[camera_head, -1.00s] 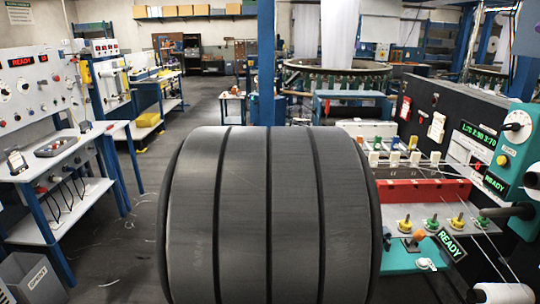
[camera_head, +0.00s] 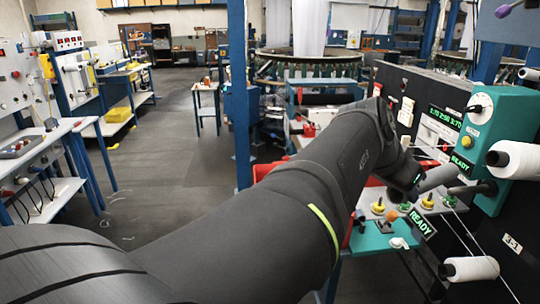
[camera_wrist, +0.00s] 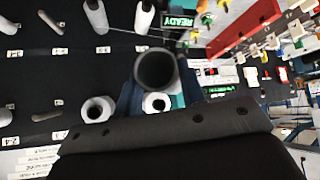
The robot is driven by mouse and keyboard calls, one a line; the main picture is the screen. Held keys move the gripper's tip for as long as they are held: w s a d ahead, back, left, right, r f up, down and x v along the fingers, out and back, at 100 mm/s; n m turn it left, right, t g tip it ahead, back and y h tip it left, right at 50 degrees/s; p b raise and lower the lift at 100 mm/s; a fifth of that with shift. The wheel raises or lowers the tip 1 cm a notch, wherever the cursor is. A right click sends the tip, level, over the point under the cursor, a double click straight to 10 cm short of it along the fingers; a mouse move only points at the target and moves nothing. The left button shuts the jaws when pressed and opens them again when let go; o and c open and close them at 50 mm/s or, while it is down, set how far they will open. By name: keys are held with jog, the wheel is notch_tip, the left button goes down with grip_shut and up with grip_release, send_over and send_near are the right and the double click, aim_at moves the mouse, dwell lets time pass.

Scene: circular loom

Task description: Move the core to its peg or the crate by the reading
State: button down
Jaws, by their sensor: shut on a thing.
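The core is a hollow dark grey tube (camera_wrist: 155,68). In the wrist view it sits end-on between the blue fingers of my gripper (camera_wrist: 157,98), which are shut on it. In the head view the grey core (camera_head: 438,178) shows at the end of my arm, in front of the teal unit (camera_head: 497,125); the fingers are mostly hidden there. The reading display (camera_head: 447,117) shows green digits, too small to read surely. In the wrist view the dark peg board (camera_wrist: 75,75) carries bare grey pegs (camera_wrist: 50,22) and several white spools (camera_wrist: 97,112).
In the head view white yarn cones (camera_head: 515,160) project at the right, with threads running below. A teal shelf (camera_head: 375,240) with yellow and green knobs and a READY sign (camera_head: 422,224) lies near the gripper. A blue post (camera_head: 238,100) stands behind my arm.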

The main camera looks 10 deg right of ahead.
jog(key=s+d+r+m+g, duration=0.1)
jog(key=s+d+r+g, duration=0.1)
jog(key=s, duration=0.9)
jog(key=s+d+r+m+g, duration=0.1)
jog(key=s+d+r+g, duration=0.15)
jog(key=s, duration=0.85)
jog(key=s+d+r+m+g, duration=0.1)
jog(key=s+d+m, duration=0.15)
jog(key=s, duration=0.95)
jog(key=shift+n, duration=0.45)
jog(key=shift+w+d+f, duration=0.1)
jog(key=shift+d, duration=1.1)
jog(key=shift+w+d+f, duration=0.1)
jog(key=shift+d, duration=1.25)
jog(key=shift+d+f, duration=0.15)
jog(key=shift+d, duration=0.9)
jog(key=shift+d+f, duration=0.2)
jog(key=shift+d, duration=1)
jog(key=shift+d+f, duration=0.2)
jog(key=shift+d, duration=1.05)
